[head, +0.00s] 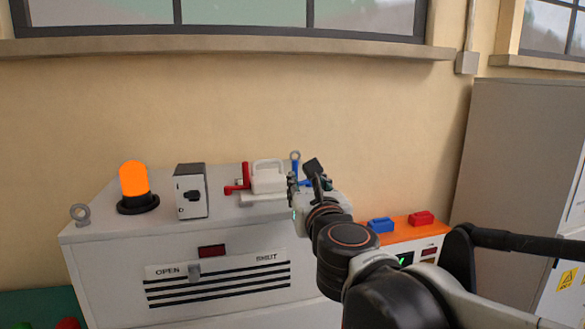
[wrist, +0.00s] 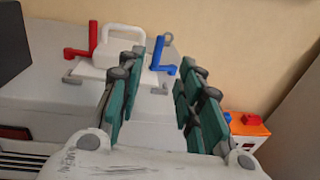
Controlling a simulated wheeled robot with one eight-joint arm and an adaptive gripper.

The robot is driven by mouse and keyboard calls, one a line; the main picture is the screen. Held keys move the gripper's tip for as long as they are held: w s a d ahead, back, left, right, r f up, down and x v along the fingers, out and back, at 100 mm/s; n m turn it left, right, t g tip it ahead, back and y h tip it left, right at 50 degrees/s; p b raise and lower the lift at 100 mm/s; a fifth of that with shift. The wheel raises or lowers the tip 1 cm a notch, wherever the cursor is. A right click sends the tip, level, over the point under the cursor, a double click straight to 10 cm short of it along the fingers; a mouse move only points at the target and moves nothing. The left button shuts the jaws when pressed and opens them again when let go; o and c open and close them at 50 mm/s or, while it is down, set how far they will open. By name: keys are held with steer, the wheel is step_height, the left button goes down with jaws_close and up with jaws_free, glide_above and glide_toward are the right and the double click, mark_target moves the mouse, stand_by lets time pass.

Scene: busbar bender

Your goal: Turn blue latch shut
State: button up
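The blue latch (wrist: 158,56) is L-shaped in the wrist view, with an upright arm and a short foot pointing right. It stands at the right end of a white plate with a handled white block (wrist: 123,36). A red latch (wrist: 92,42) stands at the plate's left end. My gripper (wrist: 162,66) is open, and the blue latch shows between its two green-padded fingers, beyond them and apparently untouched. In the head view my gripper (head: 308,185) is at the cabinet top's right side and hides part of the blue latch (head: 295,159).
The white cabinet (head: 110,258) carries an orange beacon (head: 134,178), a grey switch box (head: 191,192) and metal eyes. An orange box (head: 405,228) with a blue and a red block stands right of it. A wall rises close behind; a tall grey cabinet (head: 515,150) stands right.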

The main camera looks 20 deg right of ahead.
mark_target(295, 166)
steer(key=w+p, duration=0.1)
steer(key=w, duration=0.3)
steer(key=w+d, duration=0.1)
steer(key=w, duration=0.3)
steer(key=w+p, duration=0.1)
steer(key=w, duration=0.3)
steer(key=shift+w+d+p, duration=0.1)
steer(key=shift+d+p, duration=0.05)
steer(key=shift+p, duration=0.15)
jaws_close()
